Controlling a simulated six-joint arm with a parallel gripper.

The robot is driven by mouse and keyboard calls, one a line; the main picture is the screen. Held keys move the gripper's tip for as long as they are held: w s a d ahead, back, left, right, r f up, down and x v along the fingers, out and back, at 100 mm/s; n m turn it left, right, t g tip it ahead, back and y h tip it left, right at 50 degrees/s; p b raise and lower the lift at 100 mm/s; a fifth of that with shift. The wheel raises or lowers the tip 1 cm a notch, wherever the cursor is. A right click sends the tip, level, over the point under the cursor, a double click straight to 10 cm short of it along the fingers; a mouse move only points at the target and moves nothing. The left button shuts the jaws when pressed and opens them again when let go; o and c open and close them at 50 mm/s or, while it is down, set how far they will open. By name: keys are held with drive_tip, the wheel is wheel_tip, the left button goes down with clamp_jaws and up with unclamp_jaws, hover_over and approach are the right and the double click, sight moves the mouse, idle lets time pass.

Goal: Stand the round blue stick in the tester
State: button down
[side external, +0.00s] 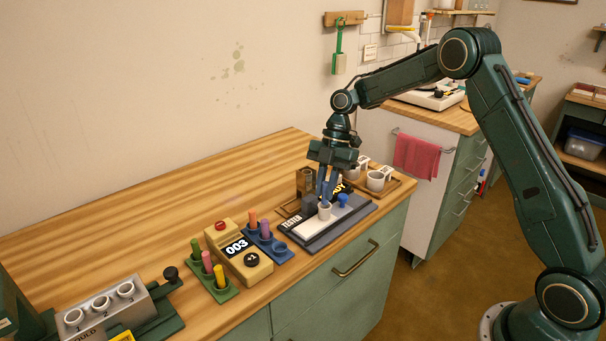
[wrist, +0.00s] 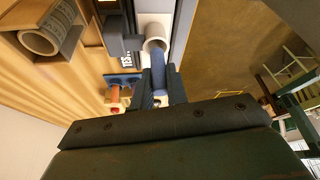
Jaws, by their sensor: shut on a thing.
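My gripper (side external: 326,188) is over the tester and shut on the round blue stick; its fingers (wrist: 161,92) close around the stick in the wrist view. The blue stick (wrist: 159,63) points at the white cup-shaped socket (wrist: 155,36) of the tester, its far end overlapping the socket's mouth. I cannot tell how deep it sits. The tester (side external: 340,231) is a grey base with a white plate and a dark label. Its socket (side external: 325,213) stands directly under the fingers in the side view. The fingers mostly hide the stick there.
A blue knob-like piece (side external: 343,200) stands right of the socket. A dark block (side external: 309,204) stands to its left. A blue rack (side external: 272,248) with an orange stick (side external: 253,219), a yellow counter box (side external: 238,265) and a green rack (side external: 222,293) stand left.

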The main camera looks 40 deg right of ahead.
sight(326, 204)
drive_tip(key=shift+s+f, duration=0.15)
drive_tip(key=shift+f, duration=2.05)
drive_tip(key=c, duration=1.5)
unclamp_jaws()
drive_tip(key=shift+o, duration=0.2)
drive_tip(key=shift+r, duration=0.1)
drive_tip(key=shift+o, duration=0.8)
drive_tip(key=r, duration=1.2)
drive_tip(key=shift+w+a, duration=0.15)
drive_tip(key=shift+w, duration=0.05)
drive_tip(key=a+r, duration=0.3)
drive_tip(key=a, duration=0.4)
drive_tip(key=a+r+m, duration=0.1)
drive_tip(key=a+r, duration=0.2)
drive_tip(key=a, duration=0.4)
drive_tip(key=shift+s+a+r, duration=0.25)
drive_tip(key=shift+a+r, duration=0.05)
drive_tip(key=shift+a, duration=0.1)
drive_tip(key=shift+r+t, duration=0.1)
drive_tip(key=shift+t, duration=0.2)
